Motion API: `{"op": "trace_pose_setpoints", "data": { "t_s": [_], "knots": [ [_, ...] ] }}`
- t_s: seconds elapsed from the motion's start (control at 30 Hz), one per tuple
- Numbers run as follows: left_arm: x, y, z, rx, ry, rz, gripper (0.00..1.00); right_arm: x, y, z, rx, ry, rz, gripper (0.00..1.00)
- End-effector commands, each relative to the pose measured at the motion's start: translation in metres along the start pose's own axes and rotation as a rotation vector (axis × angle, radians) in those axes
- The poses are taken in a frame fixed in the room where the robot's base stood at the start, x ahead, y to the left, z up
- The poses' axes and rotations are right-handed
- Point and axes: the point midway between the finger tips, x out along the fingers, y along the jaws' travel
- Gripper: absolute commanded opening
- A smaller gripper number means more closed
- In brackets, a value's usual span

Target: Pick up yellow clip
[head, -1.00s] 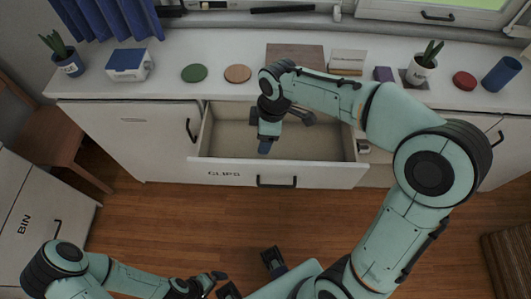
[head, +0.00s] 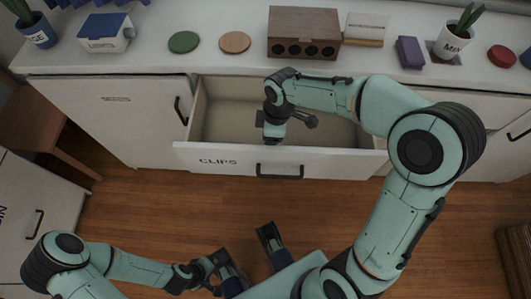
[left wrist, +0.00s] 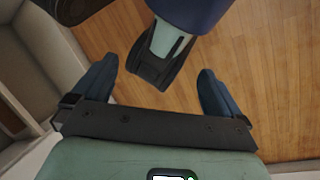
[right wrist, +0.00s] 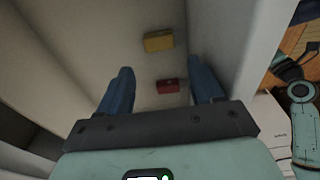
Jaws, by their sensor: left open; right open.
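The yellow clip (right wrist: 158,41) lies on the floor of the open drawer in the right wrist view, beyond my right fingertips. A red clip (right wrist: 168,86) lies nearer, between my right fingers in the picture. My right gripper (right wrist: 162,75) is open and empty, pointing down into the drawer. In the head view my right gripper (head: 273,135) is over the drawer's front part, and I see neither clip there. The drawer front (head: 225,160) reads CLIPS. My left gripper (head: 250,252) is open over the wooden floor, well in front of the drawer.
The drawer's side walls and front panel stand close around my right gripper. The counter (head: 150,65) above holds a wooden box (head: 304,32), a green disc (head: 184,42), a tan disc (head: 235,42), a purple block (head: 410,53) and potted plants. The floor in front is clear.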

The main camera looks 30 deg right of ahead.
Motion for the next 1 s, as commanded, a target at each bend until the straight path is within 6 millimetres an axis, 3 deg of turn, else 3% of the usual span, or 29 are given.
{"op": "trace_pose_setpoints", "data": {
  "t_s": [0.1, 0.37, 0.7, 1.0],
  "knots": [
    [0.007, -0.002, -0.009, -0.001, 0.023, 0.0, 1.0, 0.026, 0.0, 0.003, 0.0, -0.002, -0.003, 0.66],
    [0.011, -0.004, -0.02, -0.004, 0.053, -0.002, 1.0, 0.046, 0.0, 0.003, 0.0, -0.001, 0.0, 0.66],
    [0.023, -0.01, -0.041, -0.009, 0.109, -0.004, 1.0, 0.09, 0.0, 0.003, 0.0, -0.002, -0.002, 0.66],
    [0.023, -0.01, -0.043, -0.009, 0.116, -0.004, 1.0, 0.093, 0.001, 0.002, 0.0, 0.0, 0.002, 0.63]
  ]
}}
